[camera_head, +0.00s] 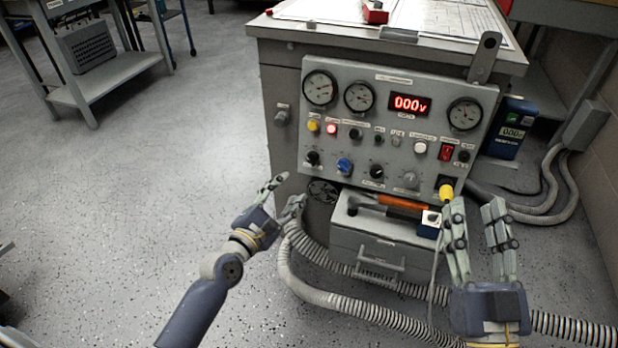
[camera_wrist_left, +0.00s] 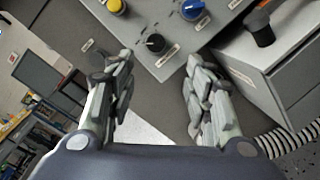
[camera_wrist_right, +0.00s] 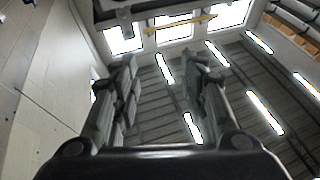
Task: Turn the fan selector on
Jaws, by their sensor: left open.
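The grey control panel (camera_head: 395,130) faces me on the cabinet front. Its lower row has a black knob (camera_head: 312,158) at the left, a blue knob (camera_head: 344,166), another black knob (camera_head: 376,171) and a grey knob (camera_head: 410,180). The labels are too small to read, so I cannot tell which is the fan selector. My left gripper (camera_head: 284,193) is open and empty, below and left of the leftmost black knob. In the left wrist view this knob (camera_wrist_left: 155,43) lies ahead between the open fingers (camera_wrist_left: 155,78). My right gripper (camera_head: 475,212) is open and empty, pointing up near the panel's lower right.
A grey toolbox (camera_head: 375,238) with an orange-handled tool (camera_head: 403,202) stands below the panel. Ribbed hoses (camera_head: 340,300) cross the floor around it.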

